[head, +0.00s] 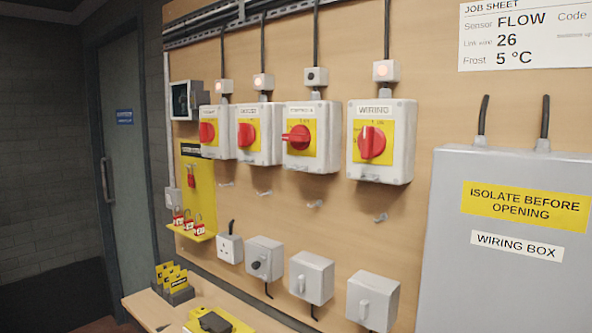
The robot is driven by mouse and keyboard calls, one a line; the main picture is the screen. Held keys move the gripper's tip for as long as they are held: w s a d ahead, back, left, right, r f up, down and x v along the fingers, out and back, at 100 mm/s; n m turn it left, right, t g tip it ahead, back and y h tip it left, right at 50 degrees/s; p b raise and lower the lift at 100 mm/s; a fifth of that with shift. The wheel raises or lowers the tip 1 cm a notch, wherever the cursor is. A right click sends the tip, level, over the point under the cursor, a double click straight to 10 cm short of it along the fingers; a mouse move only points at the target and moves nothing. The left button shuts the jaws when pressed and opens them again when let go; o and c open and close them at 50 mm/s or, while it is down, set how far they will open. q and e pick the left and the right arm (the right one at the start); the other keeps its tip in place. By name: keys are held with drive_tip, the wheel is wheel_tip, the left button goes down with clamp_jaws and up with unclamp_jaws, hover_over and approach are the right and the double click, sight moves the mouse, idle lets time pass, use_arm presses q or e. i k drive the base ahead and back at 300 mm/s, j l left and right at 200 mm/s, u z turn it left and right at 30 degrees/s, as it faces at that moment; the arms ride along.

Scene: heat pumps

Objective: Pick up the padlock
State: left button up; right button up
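Red padlocks with metal shackles stand in a row on the bottom ledge of a yellow lockout board (202,180), left of centre in the head view. The nearest padlock (199,228) is at the right end of the row. Another padlock (188,222) is beside it, and a third padlock (178,219) is at the left end. A small red item (190,175) hangs higher on the board; it is too small to make out. Neither of my grippers shows in this view.
Several grey isolators with red handles, including the WIRING one (381,142), are on the wooden panel above small grey boxes. A large wiring box (510,260) fills the right. A bench (150,308) below holds a tag rack (174,283). A door (125,160) is at left.

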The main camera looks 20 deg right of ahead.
sight(179, 220)
drive_tip(key=i+j+u, duration=0.3)
drive_tip(key=i, duration=0.2)
drive_tip(key=i+j+u, duration=0.25)
drive_tip(key=i, duration=0.25)
drive_tip(key=i+u, duration=0.3)
drive_tip(key=i, duration=0.2)
